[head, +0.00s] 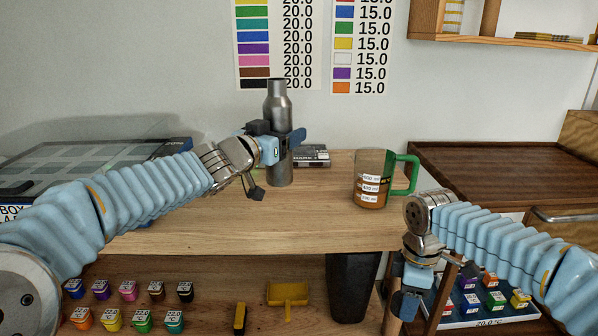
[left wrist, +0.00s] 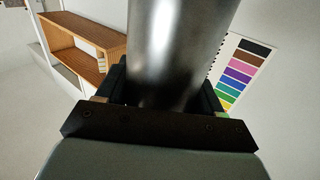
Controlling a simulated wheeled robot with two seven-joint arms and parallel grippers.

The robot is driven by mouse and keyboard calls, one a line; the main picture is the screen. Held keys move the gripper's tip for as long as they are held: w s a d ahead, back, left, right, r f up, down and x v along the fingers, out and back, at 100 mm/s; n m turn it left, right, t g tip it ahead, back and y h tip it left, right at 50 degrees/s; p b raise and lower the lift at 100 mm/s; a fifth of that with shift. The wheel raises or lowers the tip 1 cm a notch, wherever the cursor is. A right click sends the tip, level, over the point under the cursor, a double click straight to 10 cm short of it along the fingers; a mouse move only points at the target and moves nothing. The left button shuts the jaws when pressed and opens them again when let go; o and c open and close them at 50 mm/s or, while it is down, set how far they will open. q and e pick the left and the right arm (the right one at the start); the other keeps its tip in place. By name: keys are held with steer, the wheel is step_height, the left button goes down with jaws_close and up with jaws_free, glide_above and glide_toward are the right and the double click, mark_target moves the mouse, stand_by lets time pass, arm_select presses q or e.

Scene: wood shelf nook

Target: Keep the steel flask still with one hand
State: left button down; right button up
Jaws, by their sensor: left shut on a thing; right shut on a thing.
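The steel flask (head: 277,100) stands upright on the wooden table, towards its back, and looks grey with a narrower neck. My left gripper (head: 277,143) is shut around its middle, with the neck showing above and the base below. In the left wrist view the flask (left wrist: 175,50) fills the space between the fingers of my left gripper (left wrist: 165,85). My right gripper (head: 405,290) is low at the table's front right corner, away from the flask. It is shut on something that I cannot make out.
A clear mug with a green handle (head: 372,180) and brown contents stands right of the flask. Several coloured pots (head: 143,318) sit on the lower shelf. The table front (head: 250,225) is clear.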

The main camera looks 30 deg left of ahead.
steer(key=shift+f+b, duration=0.8)
steer(key=shift+f, duration=0.05)
arm_select(q)
steer(key=w+a+f, duration=0.1)
steer(key=w+f, duration=0.7)
steer(key=f, duration=0.2)
steer(key=shift+f, duration=0.25)
arm_select(e)
steer(key=shift+f, duration=0.1)
arm_select(q)
steer(key=c, duration=0.6)
jaws_free()
steer(key=o, duration=0.4)
steer(key=shift+o, duration=0.2)
